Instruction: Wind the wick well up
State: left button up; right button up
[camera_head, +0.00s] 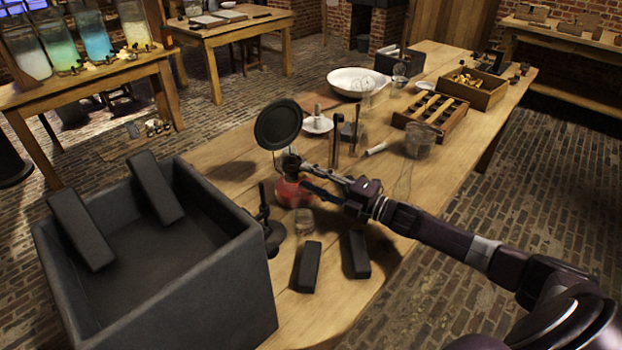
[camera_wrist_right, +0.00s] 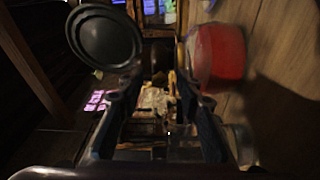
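The lamp has a red glass base (camera_head: 290,193) standing on the table, with a dark burner (camera_head: 290,161) above it. A round dark disc (camera_head: 278,125) stands tilted above the burner. In the right wrist view, the disc (camera_wrist_right: 103,37) is at upper left and the red base (camera_wrist_right: 218,55) at upper right. My right gripper (camera_head: 303,176) reaches in from the right, its fingertips close beside the burner. The wrist view shows its fingers (camera_wrist_right: 160,82) spread apart. I cannot make out the wick or a knob, nor tell whether a fingertip touches the lamp. My left gripper is out of view.
A dark stand (camera_head: 270,225), a small glass (camera_head: 303,222) and two dark blocks (camera_head: 308,267) are near the lamp. A clear flask (camera_head: 403,182) stands close behind my arm.

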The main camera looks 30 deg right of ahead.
jog(key=shift+s, duration=0.2)
jog(key=v, duration=1.1)
jog(key=shift+s+d, duration=0.25)
jog(key=w+r+m+h+p, duration=0.35)
jog(key=m+h+p, duration=0.25)
jog(key=m+p, duration=0.5)
jog(key=a+r+m+g+p, duration=0.1)
jog(key=a+m+g+p, duration=0.2)
jog(key=a+m+p, duration=0.6)
jog(key=shift+w+d+f+m+h+b, duration=0.15)
jog(key=shift+w+d+f+m, duration=0.3)
jog(key=shift+w, duration=0.7)
jog(key=shift+w+d+f+m+h+b, duration=0.1)
jog(key=shift+w+d+f+m, duration=0.15)
jog(key=shift+w+f, duration=0.6)
jog(key=shift+w+d+f+m+h+b, duration=0.15)
jog(key=shift+w+d+f+m, duration=0.2)
jog(key=shift+w, duration=1.05)
